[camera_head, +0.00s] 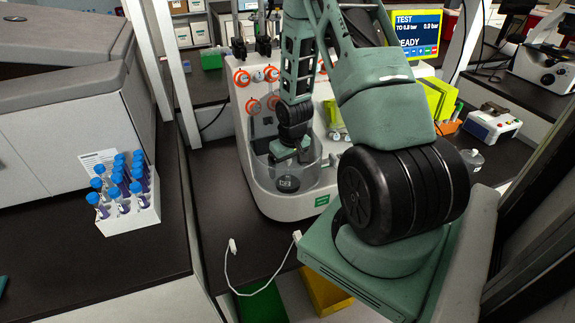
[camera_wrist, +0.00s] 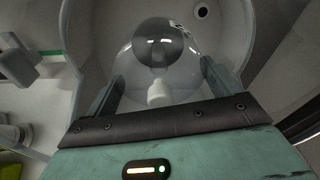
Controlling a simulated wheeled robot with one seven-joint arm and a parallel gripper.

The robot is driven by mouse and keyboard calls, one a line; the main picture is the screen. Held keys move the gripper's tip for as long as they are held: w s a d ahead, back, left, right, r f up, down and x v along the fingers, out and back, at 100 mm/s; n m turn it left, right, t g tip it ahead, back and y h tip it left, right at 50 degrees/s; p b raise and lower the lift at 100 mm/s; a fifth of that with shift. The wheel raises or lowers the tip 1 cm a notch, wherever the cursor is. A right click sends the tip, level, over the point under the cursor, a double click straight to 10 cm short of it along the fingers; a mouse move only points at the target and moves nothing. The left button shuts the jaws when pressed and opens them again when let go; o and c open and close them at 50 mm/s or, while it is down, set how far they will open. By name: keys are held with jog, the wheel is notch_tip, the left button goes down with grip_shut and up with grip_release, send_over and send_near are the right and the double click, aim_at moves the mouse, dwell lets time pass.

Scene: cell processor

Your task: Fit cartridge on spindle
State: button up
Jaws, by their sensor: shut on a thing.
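My gripper (camera_head: 286,153) reaches down into the clear-walled well at the front of the white cell processor (camera_head: 258,180). In the wrist view my gripper (camera_wrist: 160,75) has its two dark fingers on either side of a clear, dome-shaped cartridge (camera_wrist: 137,67) and is shut on it. A short white stub (camera_wrist: 158,93) shows at the cartridge's near end. A dark round part (camera_wrist: 165,42) shows through or beyond the clear shell; I cannot tell whether it is the spindle. Whether the cartridge touches the spindle is hidden.
A white rack (camera_head: 130,217) of blue-capped tubes stands on the left bench. Orange-ringed knobs line the processor's upright panel. A screen (camera_head: 411,33) reading READY stands behind. A white cable (camera_head: 232,262) lies in front. My own arm covers much of the right side.

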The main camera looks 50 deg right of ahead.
jog(key=o, duration=0.4)
jog(key=c, duration=0.7)
jog(key=shift+f, duration=0.3)
jog(key=shift+f+b, duration=0.25)
jog(key=shift+b, duration=0.15)
jog(key=shift+s+f, duration=0.1)
jog(key=shift+f, duration=0.1)
jog(key=shift+r, duration=0.15)
jog(key=shift+r+p, duration=0.45)
jog(key=shift+r, duration=0.05)
